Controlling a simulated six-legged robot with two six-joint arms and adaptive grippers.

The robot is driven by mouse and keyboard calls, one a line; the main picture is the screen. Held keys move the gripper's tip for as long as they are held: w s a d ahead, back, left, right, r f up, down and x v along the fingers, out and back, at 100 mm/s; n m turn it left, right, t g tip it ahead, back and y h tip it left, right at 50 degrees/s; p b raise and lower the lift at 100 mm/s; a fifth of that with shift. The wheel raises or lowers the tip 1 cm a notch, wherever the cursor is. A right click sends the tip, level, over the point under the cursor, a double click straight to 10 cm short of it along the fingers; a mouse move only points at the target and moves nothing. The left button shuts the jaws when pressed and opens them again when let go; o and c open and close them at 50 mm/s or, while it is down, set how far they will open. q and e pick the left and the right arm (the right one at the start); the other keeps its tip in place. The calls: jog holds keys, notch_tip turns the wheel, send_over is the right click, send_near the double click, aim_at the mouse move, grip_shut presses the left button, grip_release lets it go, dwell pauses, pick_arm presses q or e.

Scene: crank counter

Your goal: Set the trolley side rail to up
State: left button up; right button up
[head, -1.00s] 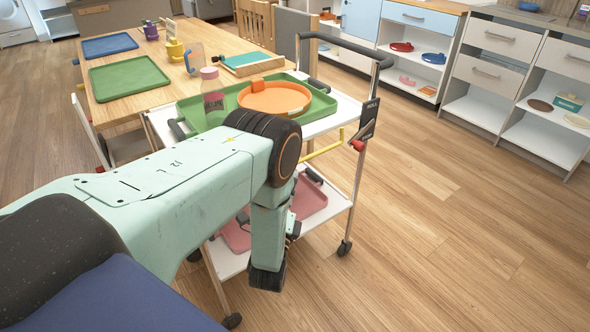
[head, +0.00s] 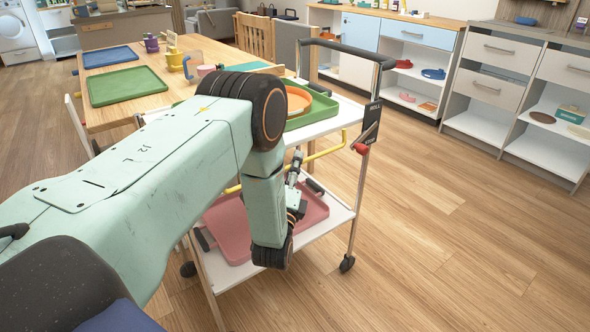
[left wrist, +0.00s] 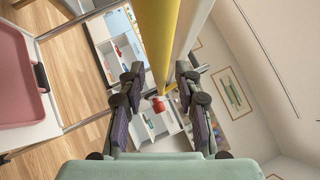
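The trolley (head: 330,215) stands in front of me. Its yellow side rail (head: 328,151) runs along the near side, below the top shelf's edge, with the middle partly hidden by my arm. A red knob (head: 361,148) sits at the rail's right end, by a dark label plate on the post. My left gripper (head: 296,162) is at the rail, partly hidden by my wrist. In the left wrist view the gripper (left wrist: 160,80) is open, and the yellow rail (left wrist: 160,35) lies ahead, in line with the gap between the fingers. I cannot tell whether they touch. My right gripper is out of view.
A green tray (head: 312,115) with an orange dish (head: 298,100) is on the top shelf. A pink tray (head: 232,232) is on the lower shelf. A wooden table (head: 110,112) stands behind. The floor (head: 450,230) at right is clear.

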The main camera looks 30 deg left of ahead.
pick_arm(q)
jog(key=shift+w+a+r, duration=0.1)
jog(key=shift+w+r, duration=0.05)
jog(key=shift+w, duration=0.1)
jog(key=shift+c, duration=0.5)
grip_shut()
